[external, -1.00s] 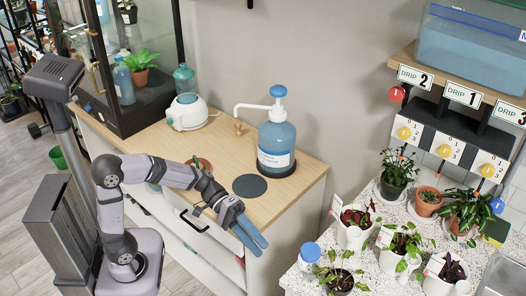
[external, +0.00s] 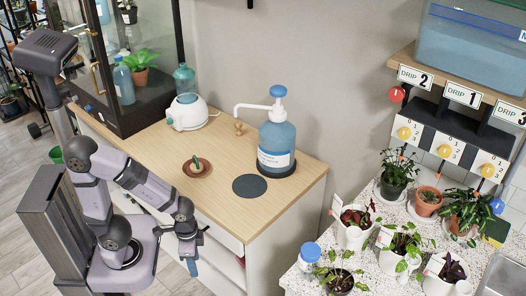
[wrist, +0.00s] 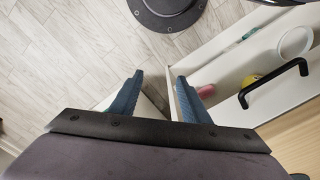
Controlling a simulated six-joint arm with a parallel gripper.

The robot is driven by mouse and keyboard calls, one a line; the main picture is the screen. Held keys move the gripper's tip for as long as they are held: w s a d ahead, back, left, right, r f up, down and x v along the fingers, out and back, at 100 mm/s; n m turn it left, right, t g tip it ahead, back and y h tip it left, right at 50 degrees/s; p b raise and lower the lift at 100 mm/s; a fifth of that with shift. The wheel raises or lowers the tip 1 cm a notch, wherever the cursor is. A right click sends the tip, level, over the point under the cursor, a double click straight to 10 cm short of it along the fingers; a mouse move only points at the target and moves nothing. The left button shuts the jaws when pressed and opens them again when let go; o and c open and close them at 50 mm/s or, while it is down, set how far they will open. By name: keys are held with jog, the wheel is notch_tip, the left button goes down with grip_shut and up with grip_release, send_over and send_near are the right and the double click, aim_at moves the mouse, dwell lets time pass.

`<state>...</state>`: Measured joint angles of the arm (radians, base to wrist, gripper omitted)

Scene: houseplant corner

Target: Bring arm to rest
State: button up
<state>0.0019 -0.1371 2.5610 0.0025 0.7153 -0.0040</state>
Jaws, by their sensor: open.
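My gripper (external: 192,266) hangs fingers-down just off the front of the wooden-topped cabinet (external: 225,205), close to my base. In the wrist view the two blue fingers of my gripper (wrist: 160,80) are spread apart with nothing between them. My arm is bent, with its elbow raised at the left and its forearm sloping down to the right.
Below the cabinet top, a white drawer with a black handle (wrist: 273,82) stands open beside my right finger in the wrist view. A brown saucer (external: 197,168) with a small cactus, a dark round pad (external: 250,185) and a blue pump bottle (external: 276,145) stand on top.

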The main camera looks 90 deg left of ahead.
notch_tip(320, 180, up, 22)
jog(key=p, duration=2)
jog(key=shift+f, duration=0.15)
